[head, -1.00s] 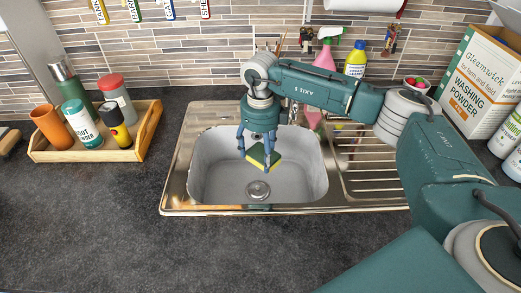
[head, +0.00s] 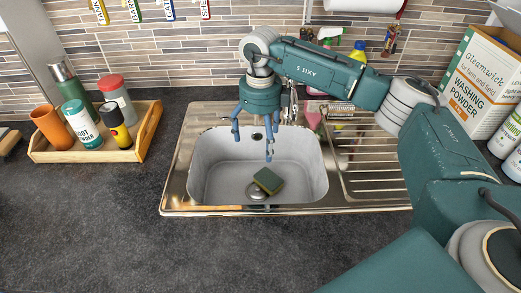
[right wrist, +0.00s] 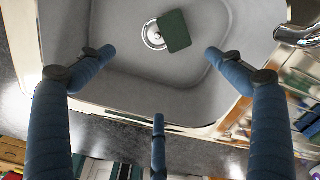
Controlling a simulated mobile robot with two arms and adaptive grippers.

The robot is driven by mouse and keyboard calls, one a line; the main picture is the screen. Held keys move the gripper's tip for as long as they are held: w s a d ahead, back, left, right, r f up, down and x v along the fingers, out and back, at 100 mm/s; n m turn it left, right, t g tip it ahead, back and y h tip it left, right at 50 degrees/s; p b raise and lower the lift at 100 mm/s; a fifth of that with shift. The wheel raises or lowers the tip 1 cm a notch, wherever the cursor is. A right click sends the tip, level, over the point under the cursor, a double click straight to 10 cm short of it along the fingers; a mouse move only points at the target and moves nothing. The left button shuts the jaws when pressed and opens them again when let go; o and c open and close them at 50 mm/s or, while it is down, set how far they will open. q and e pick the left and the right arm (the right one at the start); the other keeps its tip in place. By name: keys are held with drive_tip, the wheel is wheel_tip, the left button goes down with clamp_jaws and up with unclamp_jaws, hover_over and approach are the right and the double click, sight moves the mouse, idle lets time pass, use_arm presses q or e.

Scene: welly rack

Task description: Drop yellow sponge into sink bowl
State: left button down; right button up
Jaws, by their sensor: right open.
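The sponge (head: 268,180), dark green on top with a yellow edge, lies in the sink bowl (head: 215,165), partly over the drain. In the right wrist view the sponge (right wrist: 174,31) shows its dark green face beside the round drain (right wrist: 153,35). My right gripper (head: 255,143) is above the bowl with its fingers spread, apart from the sponge. In the right wrist view the open gripper (right wrist: 157,70) holds nothing. My left gripper is not in view.
A wooden tray (head: 148,128) with bottles and an orange cup stands left of the sink. The ribbed drainer (head: 370,180) is on the right. A washing powder box (head: 480,75) stands at the back right. The front counter is clear.

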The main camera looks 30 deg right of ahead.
wheel_tip(320, 180, up, 6)
drive_tip(key=shift+r, duration=0.15)
idle(0.5)
